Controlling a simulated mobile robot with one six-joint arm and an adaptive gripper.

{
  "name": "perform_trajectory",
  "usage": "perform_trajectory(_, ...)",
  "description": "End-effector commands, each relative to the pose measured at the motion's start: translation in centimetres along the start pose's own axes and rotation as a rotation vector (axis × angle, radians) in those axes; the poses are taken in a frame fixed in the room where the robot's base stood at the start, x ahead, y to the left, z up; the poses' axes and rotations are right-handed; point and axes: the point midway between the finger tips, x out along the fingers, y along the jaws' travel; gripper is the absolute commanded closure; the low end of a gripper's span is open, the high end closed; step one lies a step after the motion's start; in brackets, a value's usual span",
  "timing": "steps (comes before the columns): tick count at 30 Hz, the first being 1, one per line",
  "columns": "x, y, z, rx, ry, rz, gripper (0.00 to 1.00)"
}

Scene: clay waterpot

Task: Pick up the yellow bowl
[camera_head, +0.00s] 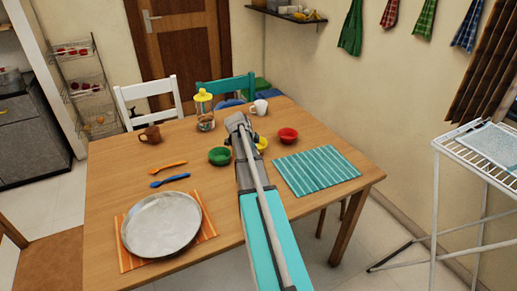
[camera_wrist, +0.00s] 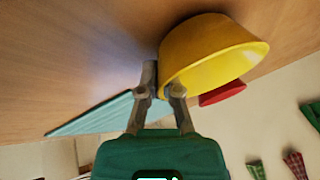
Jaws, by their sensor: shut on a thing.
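The yellow bowl (camera_head: 262,144) is on or just above the wooden table, partly hidden behind my arm in the head view. In the wrist view the yellow bowl (camera_wrist: 215,55) is large and close, right of centre. My gripper (camera_head: 251,136) is at the bowl's left side in the head view. In the wrist view my gripper (camera_wrist: 158,80) is shut on the bowl's wall, one finger outside it and the other at the rim. I cannot tell whether the bowl touches the table.
A green bowl (camera_head: 219,156) stands left of my arm and a red bowl (camera_head: 287,136) to the right. A teal striped mat (camera_head: 315,170) lies at the right. A glass jar (camera_head: 205,112), a white mug (camera_head: 259,107) and a brown mug (camera_head: 150,135) stand farther back.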

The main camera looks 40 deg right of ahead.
Motion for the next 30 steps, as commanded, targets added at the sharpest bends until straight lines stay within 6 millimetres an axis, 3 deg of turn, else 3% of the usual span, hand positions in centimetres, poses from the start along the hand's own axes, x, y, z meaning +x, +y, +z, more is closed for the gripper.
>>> perform_trajectory(8,-0.6,-0.2,-0.3,0.000,0.000,0.000,1.00)
perform_trajectory(17,-2.6,-0.9,-1.1,0.000,0.001,0.000,1.00)
perform_trajectory(30,-8.7,0.8,-1.6,0.000,0.000,0.000,1.00)
